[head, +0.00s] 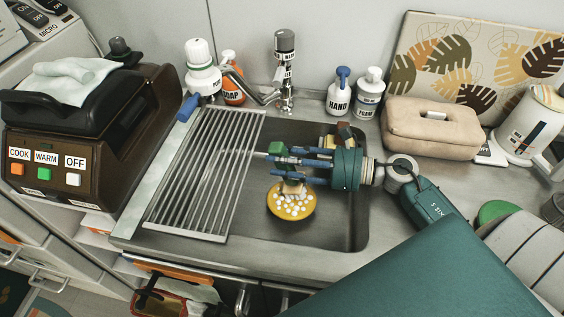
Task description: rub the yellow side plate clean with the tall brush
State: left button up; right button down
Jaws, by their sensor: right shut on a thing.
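The yellow side plate (291,217) lies in the sink, with several white spots on its face. My right gripper (277,155) reaches in from the right above the plate and is shut on the tall brush. The brush's tan lower end (292,188) shows below the fingers, over the back part of the plate. Most of the brush is hidden by the gripper, and I cannot tell for sure whether its end touches the plate. My left gripper is not in view.
A metal drying rack (205,170) covers the sink's left side. The faucet (284,75), soap bottle (233,80) and hand bottle (339,92) stand behind. A brown cooker (130,130) is at left, a beige tissue box (432,125) at right. The sink's front right is clear.

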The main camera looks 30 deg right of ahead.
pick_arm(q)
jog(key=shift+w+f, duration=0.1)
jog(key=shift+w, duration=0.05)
pick_arm(e)
jog(key=shift+s+a+f, duration=0.1)
jog(key=shift+a+f, duration=0.05)
jog(key=shift+s+a, duration=0.55)
jog(key=shift+w, duration=0.1)
jog(key=shift+w+d+b, duration=0.45)
jog(key=shift+d+b, duration=0.05)
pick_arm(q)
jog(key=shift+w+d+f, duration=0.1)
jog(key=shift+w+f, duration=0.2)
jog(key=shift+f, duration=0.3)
pick_arm(e)
jog(key=shift+r, duration=0.2)
jog(key=shift+a, duration=0.1)
